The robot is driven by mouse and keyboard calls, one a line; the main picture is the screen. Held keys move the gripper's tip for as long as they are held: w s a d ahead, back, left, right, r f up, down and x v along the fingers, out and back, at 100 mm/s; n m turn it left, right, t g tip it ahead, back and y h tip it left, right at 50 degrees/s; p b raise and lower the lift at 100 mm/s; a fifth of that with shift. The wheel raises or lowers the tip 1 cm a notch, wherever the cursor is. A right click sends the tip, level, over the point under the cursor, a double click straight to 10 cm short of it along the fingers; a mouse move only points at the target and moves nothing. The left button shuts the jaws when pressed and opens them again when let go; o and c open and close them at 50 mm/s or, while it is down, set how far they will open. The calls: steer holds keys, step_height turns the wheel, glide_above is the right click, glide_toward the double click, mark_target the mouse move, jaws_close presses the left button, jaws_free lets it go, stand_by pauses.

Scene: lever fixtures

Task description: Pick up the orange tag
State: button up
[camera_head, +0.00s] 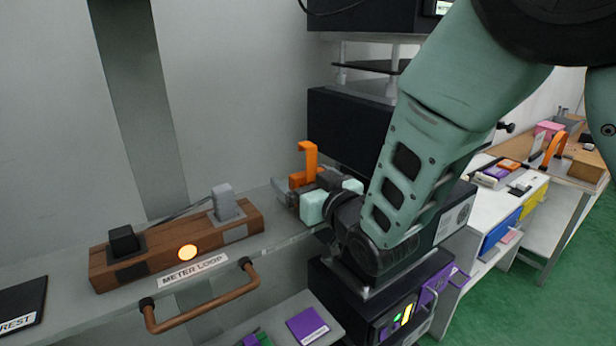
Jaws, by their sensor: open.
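The orange tag (308,163) stands upright at the back of the grey shelf, with a hooked top. My gripper (292,194) is at its lower part, just in front of and around its base as seen here. My gripper is open. The fingers partly hide the tag's lower end, so I cannot tell whether they touch it.
A wooden block labelled METER LOOP (170,243) with a black knob, a grey lever and a lit orange lamp sits left of my gripper. A copper-coloured handle (205,310) juts from the shelf front. Dark equipment boxes (345,128) stand behind my arm.

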steer(key=c, duration=1.1)
steer(key=shift+o, duration=0.2)
